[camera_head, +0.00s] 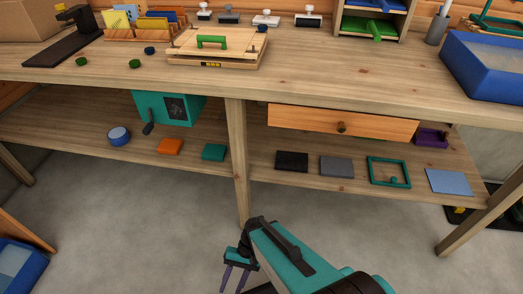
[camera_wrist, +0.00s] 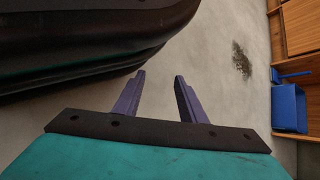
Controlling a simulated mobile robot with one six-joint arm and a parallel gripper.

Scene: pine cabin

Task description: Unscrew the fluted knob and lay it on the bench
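A wooden press-like box (camera_head: 221,57) with a green handle (camera_head: 211,41) lies on the bench top (camera_head: 330,80). A small dark blue knob (camera_head: 262,29) sits at its back right corner. Two green knobs (camera_head: 82,61) and a dark blue knob (camera_head: 149,50) lie loose on the bench to its left. The knobs are too small to make out fluting. My gripper (camera_head: 235,281) hangs low in front of the bench, over the floor, well away from the knobs. In the wrist view my gripper (camera_wrist: 159,76) has its purple fingers apart, with nothing between them.
A lower shelf (camera_head: 65,130) holds a teal box (camera_head: 170,108), a blue round container (camera_head: 119,136) and several flat blocks. A wooden drawer (camera_head: 340,122) hangs under the bench top. A blue bin (camera_head: 485,68) stands at the right. The bench's front middle is clear.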

